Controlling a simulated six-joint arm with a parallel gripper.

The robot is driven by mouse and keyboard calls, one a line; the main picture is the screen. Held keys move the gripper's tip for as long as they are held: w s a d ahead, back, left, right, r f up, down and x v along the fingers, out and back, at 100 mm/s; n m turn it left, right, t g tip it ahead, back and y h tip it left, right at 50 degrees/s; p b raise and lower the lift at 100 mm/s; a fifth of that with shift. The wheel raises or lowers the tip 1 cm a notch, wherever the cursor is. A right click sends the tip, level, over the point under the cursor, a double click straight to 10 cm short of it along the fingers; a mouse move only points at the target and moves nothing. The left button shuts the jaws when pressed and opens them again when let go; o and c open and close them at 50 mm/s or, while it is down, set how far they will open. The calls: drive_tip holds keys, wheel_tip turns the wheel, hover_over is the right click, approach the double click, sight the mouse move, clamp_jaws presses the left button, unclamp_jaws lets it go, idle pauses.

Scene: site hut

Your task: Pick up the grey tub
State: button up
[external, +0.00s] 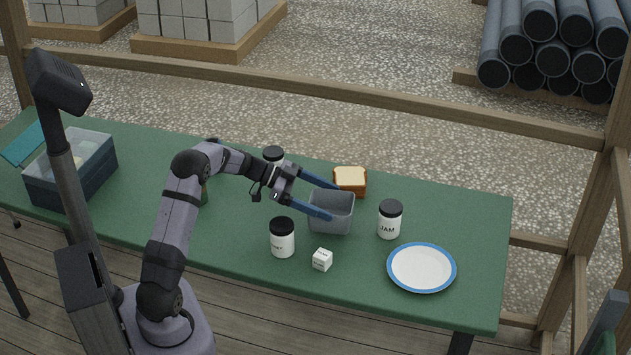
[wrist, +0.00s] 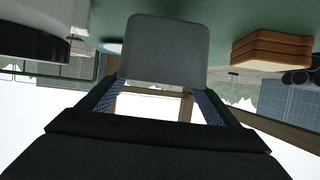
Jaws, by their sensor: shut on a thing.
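The grey tub (external: 331,223) is an open-topped, roughly square container near the middle of the green table in the external view. Its grey side fills the upper middle of the wrist view (wrist: 164,50). My gripper (external: 333,201) has its two blue fingers on opposite sides of the tub and is shut on it. The tub looks upright. I cannot tell whether its base touches the table.
Bread (external: 350,181) stands close behind the tub. A jam jar (external: 389,219) is to its right, another black-lidded jar (external: 282,238) front left, a small white box (external: 322,259) in front. A blue-rimmed plate (external: 421,267) lies right. A lidded box (external: 72,171) is far left.

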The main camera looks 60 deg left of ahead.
wheel_tip(320, 180, up, 7)
drive_tip(key=b, duration=0.1)
